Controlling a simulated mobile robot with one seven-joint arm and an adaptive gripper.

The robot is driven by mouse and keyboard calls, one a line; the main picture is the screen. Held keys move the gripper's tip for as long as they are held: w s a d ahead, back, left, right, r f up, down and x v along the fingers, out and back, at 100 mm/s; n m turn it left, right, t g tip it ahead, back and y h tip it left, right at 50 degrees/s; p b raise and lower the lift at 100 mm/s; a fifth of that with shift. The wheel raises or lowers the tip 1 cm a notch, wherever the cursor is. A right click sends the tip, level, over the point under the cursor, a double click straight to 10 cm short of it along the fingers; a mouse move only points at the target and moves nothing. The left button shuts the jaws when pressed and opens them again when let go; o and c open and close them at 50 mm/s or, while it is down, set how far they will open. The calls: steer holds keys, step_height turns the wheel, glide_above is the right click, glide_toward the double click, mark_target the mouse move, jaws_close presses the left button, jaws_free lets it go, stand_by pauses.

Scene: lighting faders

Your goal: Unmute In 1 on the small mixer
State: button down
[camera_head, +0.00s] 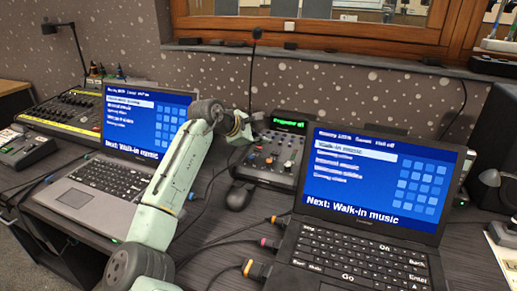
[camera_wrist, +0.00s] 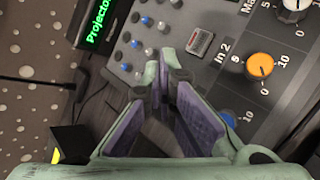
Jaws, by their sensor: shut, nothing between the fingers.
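The small mixer (camera_head: 270,160) stands at the back of the desk between two laptops. In the wrist view its grey panel (camera_wrist: 232,88) is close and turned sideways. It shows an "In 2" label, an orange knob (camera_wrist: 260,66) and a grey-framed, dull reddish button (camera_wrist: 200,42). A blue knob (camera_wrist: 229,118) shows partly beside my right finger. No "In 1" label is readable; my fingers cover part of the panel. My gripper (camera_wrist: 164,78) is shut and empty, its tips over the panel near the "In 2" label. I cannot tell whether they touch it.
A small display with green text (camera_wrist: 97,24) stands beside rows of blue and white buttons. The left laptop (camera_head: 100,185) and right laptop (camera_head: 365,200) flank the mixer. A mouse (camera_head: 239,196) and cables lie in front. A larger fader desk (camera_head: 70,112) stands at far left.

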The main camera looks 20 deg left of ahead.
mark_target(259, 153)
steer(key=shift+f, duration=0.1)
stand_by(0.6)
steer(key=shift+f+p, duration=0.3)
steer(key=shift+f, duration=0.05)
steer(key=shift+r+p, duration=0.15)
steer(key=shift+p, duration=0.2)
steer(key=shift+r+p, duration=0.3)
steer(key=shift+p, duration=0.2)
step_height(259, 153, up, 6)
steer(key=p, duration=0.6)
steer(key=shift+s+p, duration=0.3)
steer(key=c, duration=2.3)
jaws_free()
